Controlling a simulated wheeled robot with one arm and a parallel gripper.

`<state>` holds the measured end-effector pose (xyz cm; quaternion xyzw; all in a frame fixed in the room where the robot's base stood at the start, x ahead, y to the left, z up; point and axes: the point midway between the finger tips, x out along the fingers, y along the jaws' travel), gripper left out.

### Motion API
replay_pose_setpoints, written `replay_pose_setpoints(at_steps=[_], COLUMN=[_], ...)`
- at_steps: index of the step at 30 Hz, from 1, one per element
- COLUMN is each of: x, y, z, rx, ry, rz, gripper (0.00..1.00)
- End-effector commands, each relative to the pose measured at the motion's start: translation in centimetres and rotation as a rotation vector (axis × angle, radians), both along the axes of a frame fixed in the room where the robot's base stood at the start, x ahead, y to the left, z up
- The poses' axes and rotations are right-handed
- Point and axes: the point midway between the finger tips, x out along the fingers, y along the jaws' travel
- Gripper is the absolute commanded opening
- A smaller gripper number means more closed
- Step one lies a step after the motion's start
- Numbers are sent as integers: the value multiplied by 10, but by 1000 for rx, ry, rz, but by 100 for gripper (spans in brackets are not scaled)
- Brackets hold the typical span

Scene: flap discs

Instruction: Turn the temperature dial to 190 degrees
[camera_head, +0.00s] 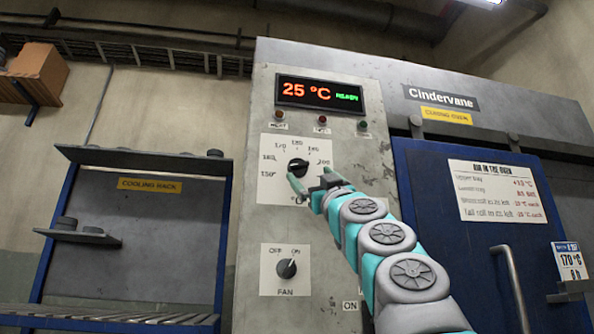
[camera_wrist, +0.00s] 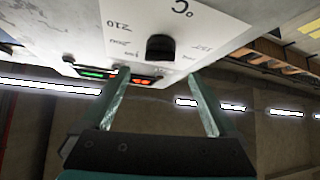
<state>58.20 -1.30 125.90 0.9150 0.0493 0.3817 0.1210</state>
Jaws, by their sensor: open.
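The temperature dial (camera_head: 298,167) is a small black knob on a white scale plate on the grey control panel. Printed numbers from about 150 to 200 ring it in the head view; I cannot read its pointer setting for sure. My gripper (camera_head: 311,177) is open, its two pale green fingers just below and right of the dial in that view. In the wrist view the dial (camera_wrist: 160,48) shows ahead, between the lines of the spread fingers (camera_wrist: 158,80), with a gap visible. The fingers do not hold it. The lower plate is partly hidden by my gripper.
The display (camera_head: 318,93) above reads 25 °C with green READY. Small lamps sit under it. A fan knob (camera_head: 286,268) is below the dial, left of my arm. The blue oven door (camera_head: 440,190) has a vertical handle (camera_head: 512,285). A cooling rack (camera_head: 130,220) stands left.

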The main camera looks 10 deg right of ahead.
Motion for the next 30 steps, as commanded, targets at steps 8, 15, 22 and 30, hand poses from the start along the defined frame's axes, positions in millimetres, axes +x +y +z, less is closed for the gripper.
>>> replay_pose_setpoints(at_steps=[8, 15, 22, 30], x=[28, 44, 50, 51], y=[6, 10, 13, 13], z=[29, 44, 48, 47], rx=[-1, 1, 0, 0], ry=[7, 5, 4, 4], rz=[0, 0, 0, 0], gripper=[94, 94, 94, 93])
